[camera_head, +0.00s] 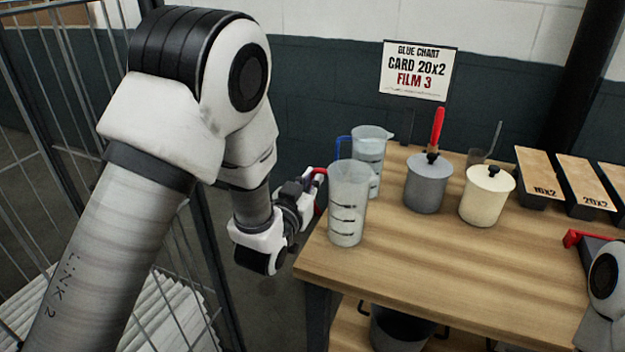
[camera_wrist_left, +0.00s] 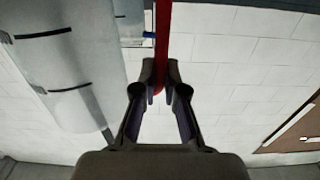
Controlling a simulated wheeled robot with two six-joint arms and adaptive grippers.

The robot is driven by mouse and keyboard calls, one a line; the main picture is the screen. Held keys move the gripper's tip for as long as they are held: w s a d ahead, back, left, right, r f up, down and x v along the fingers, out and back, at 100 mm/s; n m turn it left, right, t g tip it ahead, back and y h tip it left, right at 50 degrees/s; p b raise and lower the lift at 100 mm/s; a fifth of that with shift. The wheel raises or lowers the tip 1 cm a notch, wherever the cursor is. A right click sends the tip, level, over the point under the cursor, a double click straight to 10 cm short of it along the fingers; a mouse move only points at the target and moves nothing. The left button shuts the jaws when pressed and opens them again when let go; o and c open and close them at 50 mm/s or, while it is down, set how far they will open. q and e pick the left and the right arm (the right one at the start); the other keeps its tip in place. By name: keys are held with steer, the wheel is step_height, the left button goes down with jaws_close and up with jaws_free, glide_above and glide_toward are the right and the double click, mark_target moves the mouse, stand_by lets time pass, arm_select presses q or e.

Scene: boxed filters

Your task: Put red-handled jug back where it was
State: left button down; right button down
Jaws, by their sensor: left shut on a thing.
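The red-handled jug (camera_head: 348,205) is a clear, graduated jug, upright at the left end of the wooden table (camera_head: 420,285). Its red handle (camera_head: 320,178) points left, toward my left gripper (camera_head: 308,186). My left gripper is shut on that handle. In the left wrist view the fingers (camera_wrist_left: 161,75) close on the red handle (camera_wrist_left: 162,35), with the jug wall (camera_wrist_left: 72,70) to the left. I cannot tell whether the jug's base touches the tabletop. My right gripper does not show; a white part at the lower right looks like my right arm.
A blue-handled jug (camera_head: 371,150) stands close behind. A grey pot (camera_head: 427,185) with a red-handled tool (camera_head: 437,130) and a cream pot (camera_head: 487,196) stand to the right. Wooden-topped boxes (camera_head: 543,174) are farther right. The table's front middle is clear.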

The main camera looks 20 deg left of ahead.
arm_select(q)
steer(key=shift+w+a+f, duration=0.1)
steer(key=shift+w, duration=0.25)
steer(key=c, duration=1.5)
jaws_free()
steer(key=shift+s+a, duration=0.1)
steer(key=shift+o, duration=1.3)
steer(key=shift+s, duration=0.2)
steer(key=s+p, duration=0.9)
steer(key=s, duration=0.3)
steer(key=s+a+f+n+g, duration=0.1)
steer(key=s+f+g, duration=0.25)
steer(key=f, duration=0.45)
steer(key=s+a+f+g, duration=0.1)
steer(key=s+f+g, duration=0.1)
steer(key=f+g, duration=0.35)
steer(key=s+f+g, duration=0.4)
steer(key=s+f, duration=0.3)
steer(key=s, duration=0.2)
steer(key=s+a+f+g, duration=0.1)
steer(key=s+f+g, duration=0.4)
steer(key=s+f, duration=0.3)
steer(key=shift+s+a+y, duration=0.15)
steer(key=shift+s+y, duration=0.15)
steer(key=shift+s, duration=0.85)
